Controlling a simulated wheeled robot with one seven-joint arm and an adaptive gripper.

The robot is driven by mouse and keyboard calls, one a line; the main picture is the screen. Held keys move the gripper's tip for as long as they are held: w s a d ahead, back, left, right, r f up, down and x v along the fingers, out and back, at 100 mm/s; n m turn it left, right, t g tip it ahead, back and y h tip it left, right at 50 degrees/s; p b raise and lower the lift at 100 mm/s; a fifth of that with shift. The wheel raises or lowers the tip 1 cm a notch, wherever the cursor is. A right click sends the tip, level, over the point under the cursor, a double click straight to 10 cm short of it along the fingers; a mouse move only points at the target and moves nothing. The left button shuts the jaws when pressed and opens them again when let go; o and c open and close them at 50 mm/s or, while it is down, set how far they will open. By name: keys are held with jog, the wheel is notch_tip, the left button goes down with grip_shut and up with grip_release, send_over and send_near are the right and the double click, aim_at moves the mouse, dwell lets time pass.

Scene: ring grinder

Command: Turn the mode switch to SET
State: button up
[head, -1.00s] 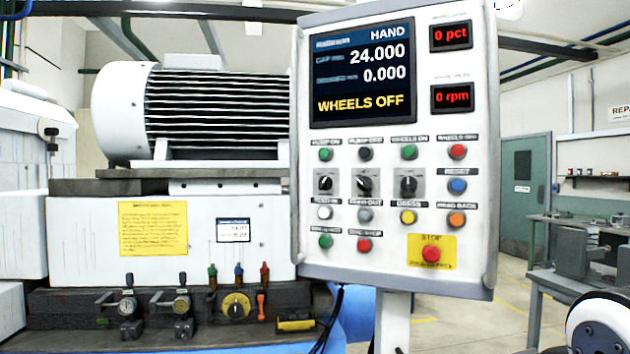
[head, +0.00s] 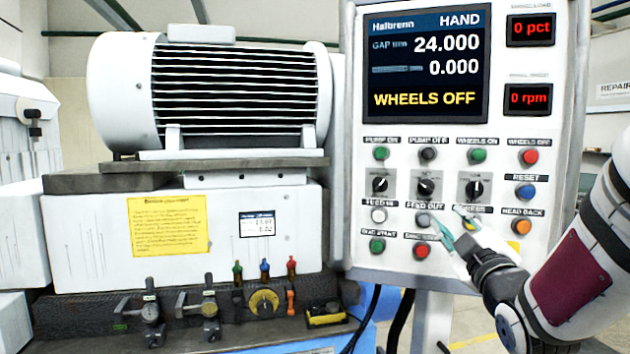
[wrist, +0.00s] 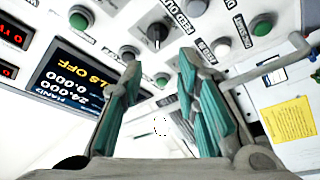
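Three black rotary switches sit in a row on the white control panel: left (head: 380,184), middle (head: 426,187) and right (head: 474,188). Their small labels are unreadable, so I cannot tell which is the mode switch. The panel screen (head: 425,62) reads HAND and WHEELS OFF. My gripper (head: 453,228) is open and empty, in front of the panel's lower buttons, below the middle and right switches. In the wrist view, my teal-padded fingers (wrist: 160,75) stand apart, and a black switch knob (wrist: 157,32) shows beyond the gap between them. Contact with the panel is not visible.
Buttons crowd the switches: grey feed-out (head: 424,219), red (head: 421,250), blue reset (head: 525,192) and orange (head: 521,226). The grinder motor (head: 235,95) and its valves (head: 264,302) stand left of the panel. Cables hang below the panel.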

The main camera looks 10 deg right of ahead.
aim_at(426, 187)
jog(key=x, duration=0.4)
jog(key=p+x, duration=0.1)
jog(key=x, duration=0.4)
jog(key=p+x, duration=0.1)
jog(key=x, duration=0.4)
jog(key=shift+a+r, duration=0.2)
jog(key=shift+r, duration=0.1)
grip_shut()
jog(key=shift+r, duration=0.1)
